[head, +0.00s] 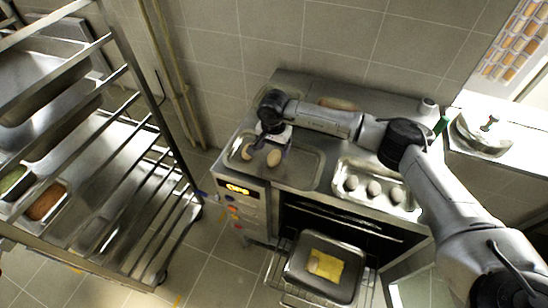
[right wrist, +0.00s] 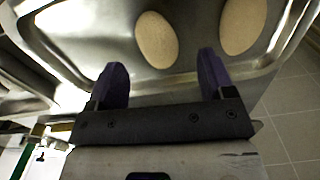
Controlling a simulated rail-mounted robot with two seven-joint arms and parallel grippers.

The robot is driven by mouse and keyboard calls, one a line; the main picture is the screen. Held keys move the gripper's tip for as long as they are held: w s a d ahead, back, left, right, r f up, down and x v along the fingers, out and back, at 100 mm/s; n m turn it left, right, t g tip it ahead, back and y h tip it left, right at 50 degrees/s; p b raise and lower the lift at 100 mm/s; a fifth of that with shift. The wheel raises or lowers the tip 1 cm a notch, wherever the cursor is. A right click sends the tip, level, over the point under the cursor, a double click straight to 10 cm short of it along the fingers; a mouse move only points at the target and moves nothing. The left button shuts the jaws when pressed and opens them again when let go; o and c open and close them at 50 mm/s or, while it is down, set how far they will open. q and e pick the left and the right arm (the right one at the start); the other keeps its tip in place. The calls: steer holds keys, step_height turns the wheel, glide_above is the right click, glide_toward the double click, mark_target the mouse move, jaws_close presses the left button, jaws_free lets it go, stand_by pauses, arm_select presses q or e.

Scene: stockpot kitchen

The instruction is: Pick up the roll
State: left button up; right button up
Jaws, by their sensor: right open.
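Two tan, egg-shaped rolls lie in the left metal tray (head: 308,170) on top of the oven unit in the head view. One roll (head: 248,152) is at the left and the other (head: 273,158) is just right of it. In the right wrist view, one roll (right wrist: 156,40) lies just beyond the gap between the fingertips, and the other roll (right wrist: 243,25) is further right. My right gripper (head: 272,146) is over this tray, close to the rolls. In the wrist view its purple fingers (right wrist: 162,78) are apart with nothing between them. My left gripper is not in view.
A second tray (head: 345,166) with several rolls (head: 373,188) stands to the right. Below, the oven is open, with a pan (head: 298,262) holding something yellow (head: 325,265). A metal rack (head: 125,65) stands at the left. A lidded pot (head: 484,135) is on the right counter.

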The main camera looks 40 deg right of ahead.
mark_target(274, 155)
step_height(274, 155, down, 4)
steer(key=shift+s+f, duration=0.15)
steer(key=shift+c, duration=0.2)
steer(key=c, duration=1)
steer(key=shift+o, duration=0.2)
steer(key=shift+r, duration=0.2)
